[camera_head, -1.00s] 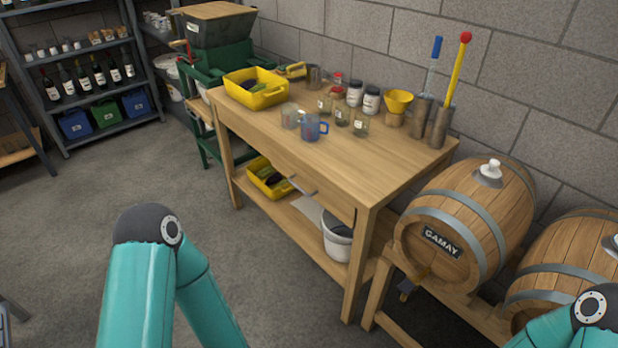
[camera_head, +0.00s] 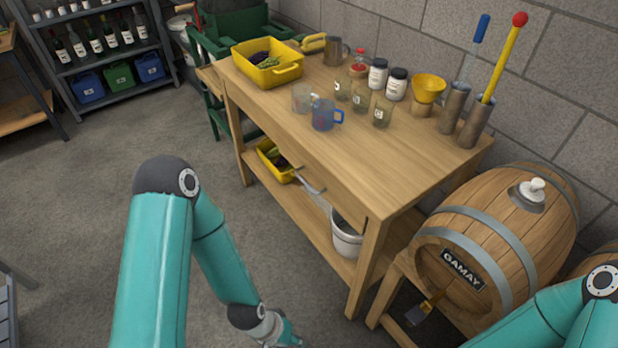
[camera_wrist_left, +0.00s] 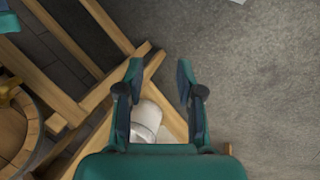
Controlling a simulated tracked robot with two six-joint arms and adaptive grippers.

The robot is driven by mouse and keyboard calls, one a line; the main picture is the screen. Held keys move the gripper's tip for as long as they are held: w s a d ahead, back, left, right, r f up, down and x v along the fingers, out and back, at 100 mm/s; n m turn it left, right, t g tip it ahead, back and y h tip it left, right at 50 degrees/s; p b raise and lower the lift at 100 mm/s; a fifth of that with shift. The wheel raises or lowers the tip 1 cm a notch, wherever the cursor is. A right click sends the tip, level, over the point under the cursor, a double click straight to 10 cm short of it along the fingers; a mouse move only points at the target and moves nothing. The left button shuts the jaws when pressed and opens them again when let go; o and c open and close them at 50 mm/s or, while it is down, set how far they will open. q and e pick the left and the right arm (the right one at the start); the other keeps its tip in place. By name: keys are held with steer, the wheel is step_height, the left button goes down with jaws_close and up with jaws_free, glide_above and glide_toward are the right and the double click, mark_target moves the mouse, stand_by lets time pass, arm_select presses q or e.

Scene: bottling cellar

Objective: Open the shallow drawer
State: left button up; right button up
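The wooden workbench (camera_head: 400,160) carries a shallow drawer front (camera_head: 305,163) under its top, with a pale metal handle (camera_head: 309,183) on it. The drawer looks shut, its front in line with the bench frame. My left arm hangs in front of the bench, its wrist low at the bottom edge of the head view. In the left wrist view my left gripper (camera_wrist_left: 160,75) is open and empty, with its fingers apart, above the floor near the bench's wooden frame. The handle cannot be made out there. My right gripper is out of view; only its arm shows at lower right.
A white bucket (camera_head: 346,238) and a yellow crate (camera_head: 284,177) stand on the lower shelf. Jars, a blue jug (camera_head: 325,116) and a yellow tub (camera_head: 262,76) stand on top. The Gamay barrel (camera_head: 470,225) is at right. The floor (camera_head: 95,190) left of the bench is clear.

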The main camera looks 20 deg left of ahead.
arm_select(q)
steer(key=shift+s+a, duration=0.1)
arm_select(e)
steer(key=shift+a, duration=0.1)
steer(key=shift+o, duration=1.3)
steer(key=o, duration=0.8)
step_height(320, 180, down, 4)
steer(key=b, duration=0.4)
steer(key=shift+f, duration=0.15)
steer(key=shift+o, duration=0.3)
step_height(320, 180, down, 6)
steer(key=b, duration=0.6)
arm_select(q)
steer(key=n+t+h+b, duration=0.5)
steer(key=n+t+b, duration=0.55)
steer(key=b, duration=1.05)
glide_toward(304, 180)
steer(key=shift+m+t, duration=0.65)
steer(key=shift+m, duration=0.3)
steer(key=x, duration=0.3)
steer(key=f+x, duration=0.1)
steer(key=x, duration=0.6)
steer(key=shift+s+f+b, duration=0.3)
steer(key=shift+f+b, duration=0.05)
steer(key=shift+b, duration=0.05)
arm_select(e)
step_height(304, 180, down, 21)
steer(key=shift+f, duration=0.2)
